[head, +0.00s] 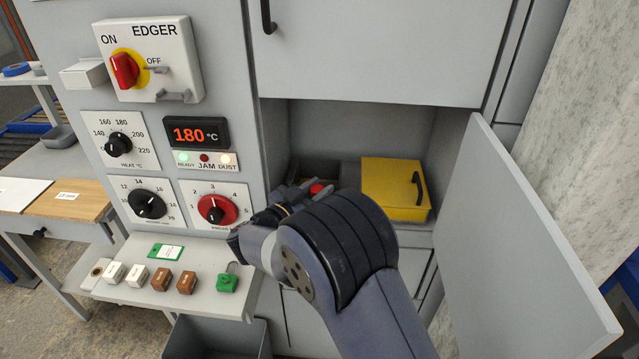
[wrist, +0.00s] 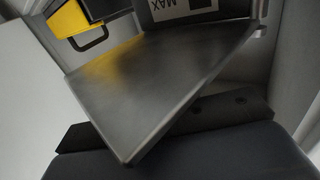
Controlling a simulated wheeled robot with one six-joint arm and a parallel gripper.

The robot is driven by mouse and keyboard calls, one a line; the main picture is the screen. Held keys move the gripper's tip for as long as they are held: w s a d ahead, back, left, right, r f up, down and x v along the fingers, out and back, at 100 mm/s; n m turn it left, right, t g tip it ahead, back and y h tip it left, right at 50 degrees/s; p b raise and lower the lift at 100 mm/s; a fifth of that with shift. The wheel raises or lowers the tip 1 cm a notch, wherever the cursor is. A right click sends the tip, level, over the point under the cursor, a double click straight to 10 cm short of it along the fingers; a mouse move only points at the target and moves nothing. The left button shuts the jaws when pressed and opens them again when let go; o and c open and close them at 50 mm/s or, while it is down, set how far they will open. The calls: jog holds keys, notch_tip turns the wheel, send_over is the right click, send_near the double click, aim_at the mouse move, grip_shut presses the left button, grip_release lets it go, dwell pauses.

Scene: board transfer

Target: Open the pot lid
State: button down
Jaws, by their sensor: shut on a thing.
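A flat dark-grey plate, which looks like the pot lid (wrist: 155,80), fills the middle of the wrist view, tilted and close to the camera. My gripper (head: 300,190) reaches into the open bay in the head view, mostly hidden behind my own wrist. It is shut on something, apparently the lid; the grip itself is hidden. A small red part (head: 317,188) shows just beyond the gripper. The pot body is hidden in the head view. A label reading MAX (wrist: 182,6) shows upside down behind the plate.
A yellow box (head: 392,186) with a black handle stands right of the gripper in the bay; it also shows in the wrist view (wrist: 68,20). An open grey door (head: 515,240) bounds the right side. The control panel (head: 160,140) and button shelf (head: 200,295) are left.

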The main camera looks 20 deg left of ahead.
jog(key=shift+r, duration=0.1)
dwell(0.4)
jog(key=c, duration=1.1)
grip_release()
jog(key=b+v, duration=0.1)
jog(key=v, duration=1)
jog(key=shift+b, duration=0.3)
jog(key=shift+a, duration=0.1)
jog(key=shift+c, duration=0.2)
